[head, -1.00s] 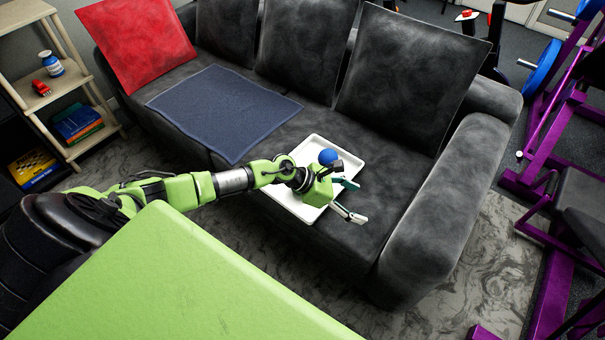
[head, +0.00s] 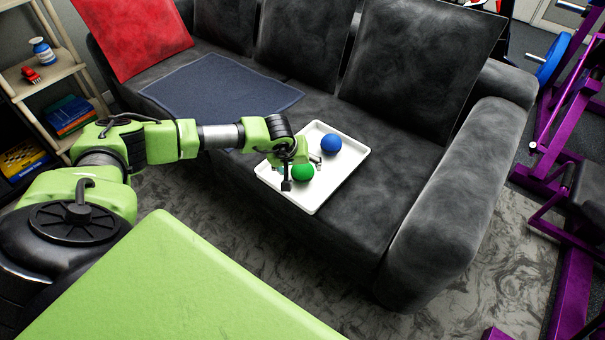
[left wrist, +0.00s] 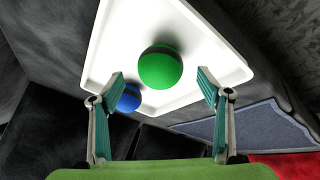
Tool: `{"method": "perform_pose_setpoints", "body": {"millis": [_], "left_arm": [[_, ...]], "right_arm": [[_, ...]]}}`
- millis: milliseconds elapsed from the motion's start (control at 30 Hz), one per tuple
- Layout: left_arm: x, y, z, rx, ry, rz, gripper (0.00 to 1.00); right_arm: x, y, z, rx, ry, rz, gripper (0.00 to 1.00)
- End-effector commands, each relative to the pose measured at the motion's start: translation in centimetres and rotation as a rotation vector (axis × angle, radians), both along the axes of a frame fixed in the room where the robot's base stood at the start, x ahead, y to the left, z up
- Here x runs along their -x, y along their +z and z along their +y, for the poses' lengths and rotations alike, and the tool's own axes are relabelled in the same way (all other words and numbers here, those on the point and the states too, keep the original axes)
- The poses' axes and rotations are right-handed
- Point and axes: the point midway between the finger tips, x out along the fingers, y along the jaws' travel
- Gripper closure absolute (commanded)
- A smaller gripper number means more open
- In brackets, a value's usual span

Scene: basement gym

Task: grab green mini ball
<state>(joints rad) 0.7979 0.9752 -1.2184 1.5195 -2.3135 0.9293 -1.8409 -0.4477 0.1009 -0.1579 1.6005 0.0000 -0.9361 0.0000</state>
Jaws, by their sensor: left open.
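The green mini ball (head: 303,173) sits on a white tray (head: 318,203) on the dark sofa. In the left wrist view the green ball (left wrist: 160,68) has a dark band and shows just beyond the fingertips, roughly midway between them. My left gripper (head: 298,168) is open and empty beside the ball, at the tray's left side. In the left wrist view its two teal-padded fingers (left wrist: 160,84) are spread wide. I cannot tell from the head view whether a finger touches the ball. My right gripper is not in view.
A blue ball (head: 331,143) lies on the same tray behind the green one. A folded blue-grey cloth (head: 220,95) lies on the sofa to the left. The sofa's armrest (head: 455,200) rises at the right. A wooden shelf (head: 50,80) stands at the far left.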

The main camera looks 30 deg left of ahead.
Motion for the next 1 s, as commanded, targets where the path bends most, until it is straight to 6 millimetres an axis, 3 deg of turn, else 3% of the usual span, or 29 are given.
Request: {"method": "perform_pose_setpoints", "body": {"millis": [233,500,833,1000], "left_arm": [[-0.9,-1.6,0.2,0.001,0.002,0.001,0.3],[-2.8,-4.7,0.8,0.003,0.002,0.001,0.3],[-3.1,-5.2,0.9,0.002,0.001,0.0,0.3],[-3.1,-5.1,0.9,0.002,0.001,0.0,0.67]], "right_arm": [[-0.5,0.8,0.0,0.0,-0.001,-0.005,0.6],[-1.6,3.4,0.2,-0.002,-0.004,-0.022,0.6],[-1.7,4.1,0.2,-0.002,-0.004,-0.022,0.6],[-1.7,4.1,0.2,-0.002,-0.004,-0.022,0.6]]}}
